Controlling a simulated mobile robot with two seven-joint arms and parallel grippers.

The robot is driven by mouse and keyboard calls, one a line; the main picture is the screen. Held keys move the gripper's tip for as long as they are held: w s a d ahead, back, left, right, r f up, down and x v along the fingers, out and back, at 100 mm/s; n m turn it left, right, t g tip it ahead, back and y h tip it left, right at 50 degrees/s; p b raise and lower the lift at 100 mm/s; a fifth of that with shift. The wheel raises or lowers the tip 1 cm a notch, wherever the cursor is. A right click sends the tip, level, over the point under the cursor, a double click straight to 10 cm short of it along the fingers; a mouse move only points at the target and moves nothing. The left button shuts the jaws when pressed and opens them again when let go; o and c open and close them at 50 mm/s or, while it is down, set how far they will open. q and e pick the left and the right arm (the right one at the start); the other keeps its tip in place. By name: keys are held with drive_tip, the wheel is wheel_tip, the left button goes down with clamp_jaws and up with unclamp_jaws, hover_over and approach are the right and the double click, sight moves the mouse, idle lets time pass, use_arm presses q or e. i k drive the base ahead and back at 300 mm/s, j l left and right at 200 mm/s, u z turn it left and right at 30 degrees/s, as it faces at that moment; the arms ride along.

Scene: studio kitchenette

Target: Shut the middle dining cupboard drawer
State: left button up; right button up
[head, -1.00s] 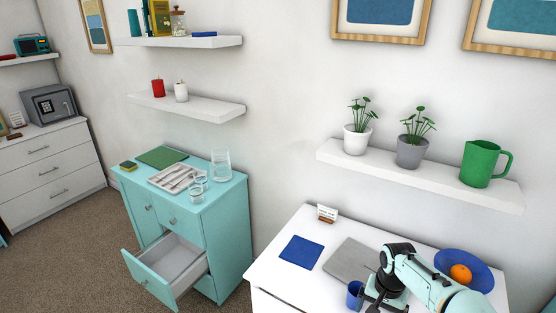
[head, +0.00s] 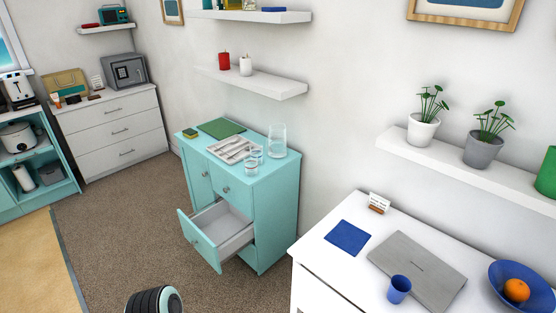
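The teal dining cupboard (head: 278,205) stands against the wall left of the white desk. Its drawer below the top one (head: 223,228) is pulled well out towards the lower left, and its grey inside looks empty. The drawer front (head: 198,242) faces the carpet. The top drawer (head: 232,190) above it is shut, and a door (head: 198,180) on the left side is shut. What lies below the open drawer is mostly hidden by it. Neither of my grippers shows. A dark ribbed, rounded part at the bottom edge looks like a piece of my arm.
Glasses (head: 277,141), a cutlery tray (head: 231,150) and a green mat (head: 222,127) are on the cupboard top. The white desk (head: 328,275) with a laptop and blue cup (head: 398,289) stands to the right. Carpet (head: 125,225) in front of the drawer is clear.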

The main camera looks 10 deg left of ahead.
sight(221, 231)
drive_tip(key=u, duration=1.2)
drive_tip(key=i+j+z, duration=0.4)
drive_tip(key=i+j, duration=1.1)
drive_tip(key=i, duration=0.55)
drive_tip(key=l+z, duration=0.05)
